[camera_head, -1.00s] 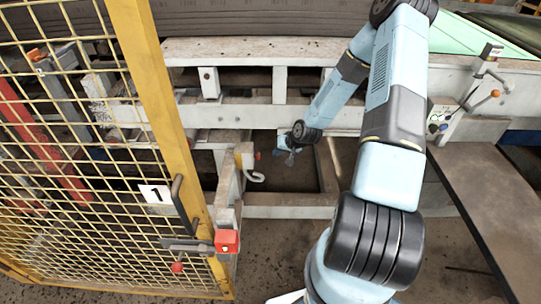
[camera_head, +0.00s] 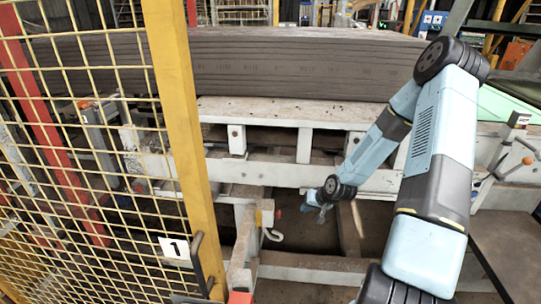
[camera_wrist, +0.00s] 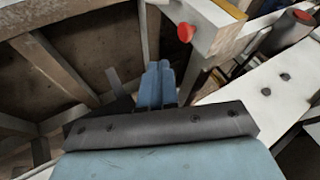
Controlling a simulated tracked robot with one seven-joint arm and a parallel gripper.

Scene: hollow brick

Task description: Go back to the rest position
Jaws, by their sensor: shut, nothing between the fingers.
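My gripper (camera_head: 318,203) hangs low in front of the white machine frame (camera_head: 285,173) in the head view, at the end of my bent arm. In the wrist view its blue fingers (camera_wrist: 156,86) are together, with nothing between them. In that view a red knob (camera_wrist: 185,32) on a pale frame part is just beyond the fingertips, apart from them.
A dark plate (camera_head: 508,250) is at the right.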

